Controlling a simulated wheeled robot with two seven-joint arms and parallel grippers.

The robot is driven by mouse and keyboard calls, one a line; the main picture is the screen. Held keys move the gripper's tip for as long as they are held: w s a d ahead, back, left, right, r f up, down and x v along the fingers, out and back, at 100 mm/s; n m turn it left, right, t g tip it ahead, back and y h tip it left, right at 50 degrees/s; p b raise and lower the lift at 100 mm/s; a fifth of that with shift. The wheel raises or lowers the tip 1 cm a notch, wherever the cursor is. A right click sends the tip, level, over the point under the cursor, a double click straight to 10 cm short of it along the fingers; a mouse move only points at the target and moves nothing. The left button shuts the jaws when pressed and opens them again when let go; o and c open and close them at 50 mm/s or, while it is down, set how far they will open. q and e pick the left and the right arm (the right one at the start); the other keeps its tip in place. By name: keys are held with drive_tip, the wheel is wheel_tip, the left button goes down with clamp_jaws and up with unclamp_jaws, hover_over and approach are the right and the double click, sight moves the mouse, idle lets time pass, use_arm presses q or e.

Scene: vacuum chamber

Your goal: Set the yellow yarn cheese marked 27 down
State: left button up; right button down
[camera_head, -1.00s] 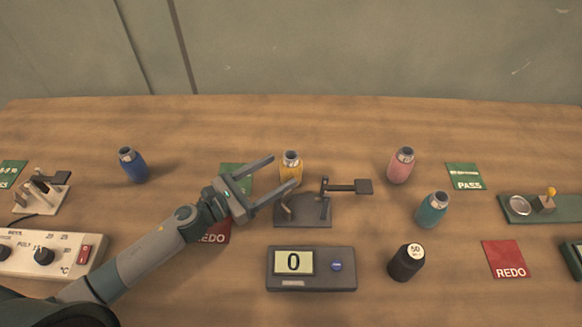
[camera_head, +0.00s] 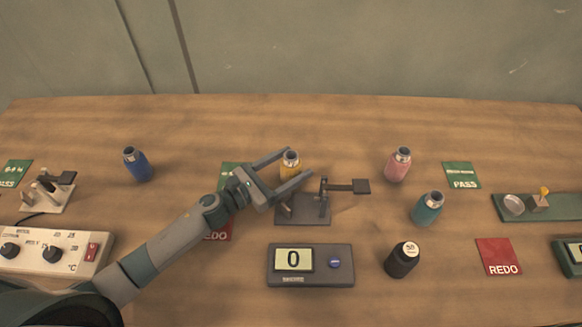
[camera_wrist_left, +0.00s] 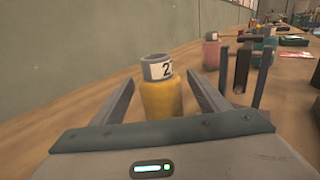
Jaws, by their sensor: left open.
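The yellow yarn cheese (camera_head: 290,165) stands upright on the table behind the dark stand, partly hidden by my left gripper in the head view. In the left wrist view the yellow cheese (camera_wrist_left: 160,97) has a pale label at its top; a 2 and part of another digit show. My left gripper (camera_head: 299,162) is open, with its two fingers on either side of the cheese. In the left wrist view a gap shows between the cheese and each finger (camera_wrist_left: 160,90). My right gripper is not in view.
A dark stand with an arm (camera_head: 345,186) is close to the right finger. A scale reading 0 (camera_head: 310,265) lies in front. Blue (camera_head: 137,164), pink (camera_head: 398,164), teal (camera_head: 427,208) and black (camera_head: 402,260) cheeses stand around. The back of the table is clear.

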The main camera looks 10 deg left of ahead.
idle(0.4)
use_arm(q)
drive_tip(key=c, duration=1.3)
drive_tip(key=shift+r+p, duration=0.35)
drive_tip(key=shift+r, duration=4.65)
